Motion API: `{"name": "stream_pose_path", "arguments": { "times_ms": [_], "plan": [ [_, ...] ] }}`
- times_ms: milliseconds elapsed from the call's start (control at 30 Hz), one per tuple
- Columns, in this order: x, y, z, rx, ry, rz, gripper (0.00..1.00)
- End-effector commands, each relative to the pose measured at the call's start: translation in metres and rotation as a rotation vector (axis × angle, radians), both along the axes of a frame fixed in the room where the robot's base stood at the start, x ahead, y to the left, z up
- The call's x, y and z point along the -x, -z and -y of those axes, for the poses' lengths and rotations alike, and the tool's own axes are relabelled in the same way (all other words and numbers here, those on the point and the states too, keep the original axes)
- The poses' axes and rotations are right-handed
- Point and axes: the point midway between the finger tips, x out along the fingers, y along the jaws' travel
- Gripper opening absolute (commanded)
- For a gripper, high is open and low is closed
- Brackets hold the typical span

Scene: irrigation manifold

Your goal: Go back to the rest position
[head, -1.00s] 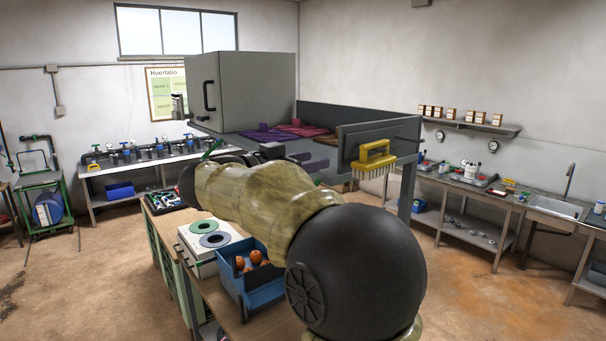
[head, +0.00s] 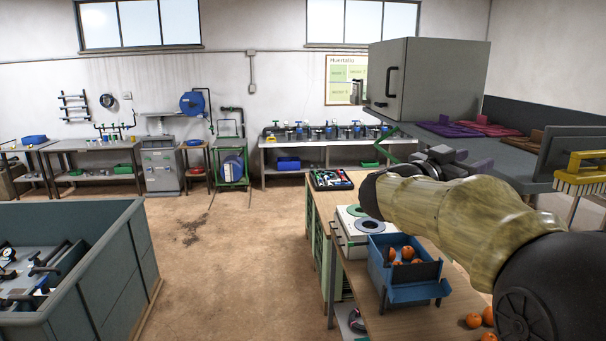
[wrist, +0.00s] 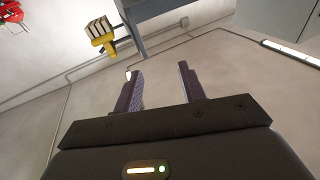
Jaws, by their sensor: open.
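My gripper (wrist: 162,88) is open and empty in the wrist view. Its two dark fingers stand apart with only bare wall behind them. In the head view my arm reaches in from the lower right, and the gripper end (head: 448,160) is beside the grey raised shelf, above the wooden bench. Its fingers are small there. No object is held.
A grey cabinet (head: 425,78) stands on the raised shelf (head: 480,158), with a yellow brush (head: 581,174) at the right. Below are a wooden bench (head: 385,325), a blue bin (head: 415,293) of orange items and a black tray (head: 330,179). Open floor lies left.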

Motion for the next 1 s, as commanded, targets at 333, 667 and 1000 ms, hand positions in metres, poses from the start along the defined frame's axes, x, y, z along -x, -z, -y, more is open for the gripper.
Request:
{"name": "stream_pose_path", "arguments": {
  "times_ms": [333,667,1000],
  "plan": [
    [-0.063,0.13,-0.093,-0.039,-0.672,-0.176,0.41],
    [-0.01,0.308,-0.165,-0.355,-1.039,-0.612,0.41],
    [0.132,0.45,-0.178,-0.722,-1.025,-1.147,0.41]
  ]
}}
